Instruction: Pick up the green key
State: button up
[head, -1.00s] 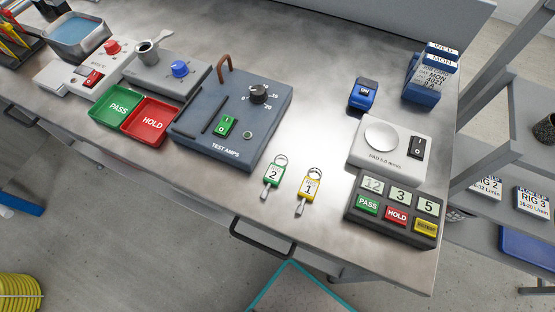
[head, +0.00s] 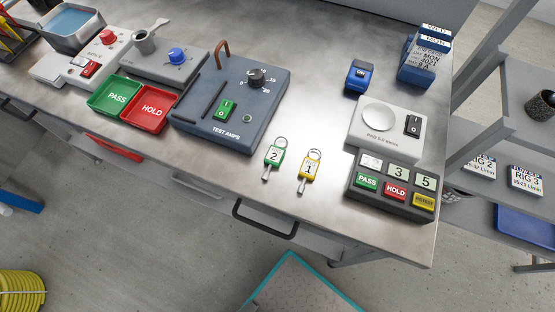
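The green key (head: 274,156) lies flat near the front edge of the metal bench (head: 320,115) in the head view. It has a white label with a 2, a ring at its far end and a silver tip toward the bench edge. A yellow key (head: 309,169) with a 1 on its label lies just to its right, apart from it. My gripper is not in view.
A dark TEST AMPS box (head: 232,105) stands left of the keys, with green PASS (head: 115,95) and red HOLD (head: 150,115) trays beyond. A button panel (head: 393,187) and white pad unit (head: 385,130) stand right. A black handle (head: 264,217) juts from the bench front.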

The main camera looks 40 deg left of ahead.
aim_at(274, 157)
jog(key=z, duration=0.5)
jog(key=k, duration=1.2)
jog(key=u, duration=0.35)
jog(key=i, duration=0.75)
jog(key=u, duration=1.05)
jog(key=i, duration=0.3)
jog(key=z, duration=1.25)
jog(key=k, duration=0.95)
jog(key=u, duration=0.9)
jog(key=i, duration=0.5)
jog(key=u, duration=0.05)
